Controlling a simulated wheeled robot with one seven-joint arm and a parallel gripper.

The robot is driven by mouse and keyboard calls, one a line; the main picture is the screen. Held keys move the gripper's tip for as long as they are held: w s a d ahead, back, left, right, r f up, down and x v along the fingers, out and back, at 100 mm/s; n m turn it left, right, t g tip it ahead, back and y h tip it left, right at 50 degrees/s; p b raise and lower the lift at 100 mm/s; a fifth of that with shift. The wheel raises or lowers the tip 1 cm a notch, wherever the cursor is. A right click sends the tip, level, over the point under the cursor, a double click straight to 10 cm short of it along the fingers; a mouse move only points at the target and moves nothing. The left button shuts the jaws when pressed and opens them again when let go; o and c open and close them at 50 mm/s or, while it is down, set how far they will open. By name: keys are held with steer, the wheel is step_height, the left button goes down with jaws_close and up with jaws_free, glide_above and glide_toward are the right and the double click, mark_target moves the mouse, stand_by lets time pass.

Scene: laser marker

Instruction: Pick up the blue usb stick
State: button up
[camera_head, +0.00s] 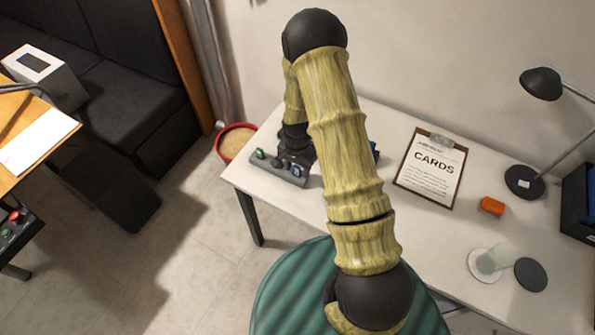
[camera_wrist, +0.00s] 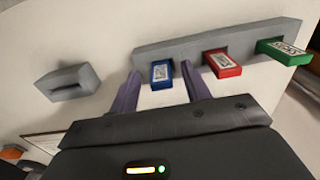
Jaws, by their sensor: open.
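The blue usb stick (camera_wrist: 161,74) sticks out of a grey holder (camera_wrist: 190,46) in the wrist view, with a pale printed label on its face. A red stick (camera_wrist: 222,63) and a green stick (camera_wrist: 284,51) stand in the same holder to its right. My gripper (camera_wrist: 160,69) is open, with one purple finger on each side of the blue stick. Whether the fingers touch it cannot be told. In the head view the holder (camera_head: 262,168) lies at the table's left end, and my gripper (camera_head: 296,156) is over it, partly hiding the sticks.
A grey block with a slot (camera_wrist: 68,84) is left of the holder in the wrist view. On the white table are a clipboard (camera_head: 431,168), an orange object (camera_head: 492,206), a glass (camera_head: 494,258), a dark disc (camera_head: 530,274) and a black lamp (camera_head: 541,84).

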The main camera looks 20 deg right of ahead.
mark_target(297, 166)
steer(key=shift+w, duration=0.1)
jaws_close()
stand_by(0.3)
step_height(297, 166, up, 10)
steer(key=shift+w+a+f+b, duration=0.1)
steer(key=shift+w+b, duration=0.05)
steer(key=shift+b, duration=0.5)
steer(key=shift+d, duration=0.2)
steer(key=shift+a, duration=0.15)
